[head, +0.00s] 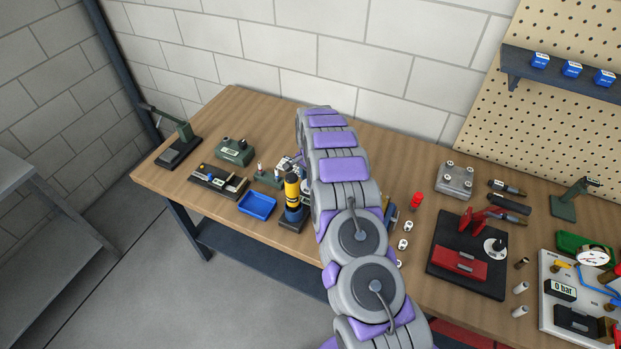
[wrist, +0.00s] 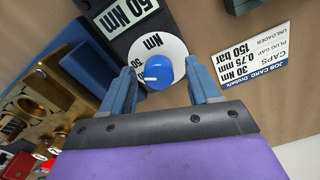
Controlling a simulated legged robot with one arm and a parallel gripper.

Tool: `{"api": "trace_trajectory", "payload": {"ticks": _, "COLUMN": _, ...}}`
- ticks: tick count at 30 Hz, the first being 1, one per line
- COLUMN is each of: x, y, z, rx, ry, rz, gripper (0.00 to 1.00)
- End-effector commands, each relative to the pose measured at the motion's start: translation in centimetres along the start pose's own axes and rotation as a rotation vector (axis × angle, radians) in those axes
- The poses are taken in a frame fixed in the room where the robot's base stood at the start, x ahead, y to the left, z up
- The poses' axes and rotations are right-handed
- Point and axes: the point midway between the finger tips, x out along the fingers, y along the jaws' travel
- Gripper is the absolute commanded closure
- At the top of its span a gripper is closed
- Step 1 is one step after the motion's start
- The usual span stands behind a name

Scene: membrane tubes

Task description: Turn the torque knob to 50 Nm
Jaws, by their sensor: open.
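The blue torque knob (wrist: 158,72) sits on a white round dial (wrist: 177,48) marked "Nm" in the wrist view. Its white pointer line points left, toward a printed number that is partly cut off by the knob's surroundings. A dark box beside it has a display (wrist: 133,12) that appears to read 50 Nm. My gripper (wrist: 162,72) is open, with one blue-grey finger on each side of the knob. Gaps show between the fingers and the knob. In the head view, my arm hides the knob, and my gripper cannot be made out.
A job card (wrist: 258,62) lists caps 30 Nm, plug gap 0.75 mm and unloader 150 bar. Brass parts (wrist: 45,105) lie left of the gripper. In the head view, a blue tray (head: 257,205) and a yellow-and-black tool (head: 292,190) stand near the bench's front edge.

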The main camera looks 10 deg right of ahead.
Motion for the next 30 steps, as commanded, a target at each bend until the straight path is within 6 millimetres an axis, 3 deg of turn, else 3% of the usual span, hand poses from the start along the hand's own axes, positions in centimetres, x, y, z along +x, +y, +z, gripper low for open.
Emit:
{"api": "trace_trajectory", "payload": {"ticks": 6, "x": -0.2, "y": 0.0, "z": 0.0, "rx": 0.0, "ry": 0.0, "rz": 0.0, "gripper": 0.39}}
{"api": "trace_trajectory", "payload": {"ticks": 11, "x": -2.2, "y": -0.1, "z": -0.1, "rx": 0.0, "ry": 0.003, "rz": -0.005, "gripper": 0.39}}
{"api": "trace_trajectory", "payload": {"ticks": 30, "x": -15.3, "y": -0.2, "z": -0.1, "rx": 0.001, "ry": 0.003, "rz": -0.003, "gripper": 0.39}}
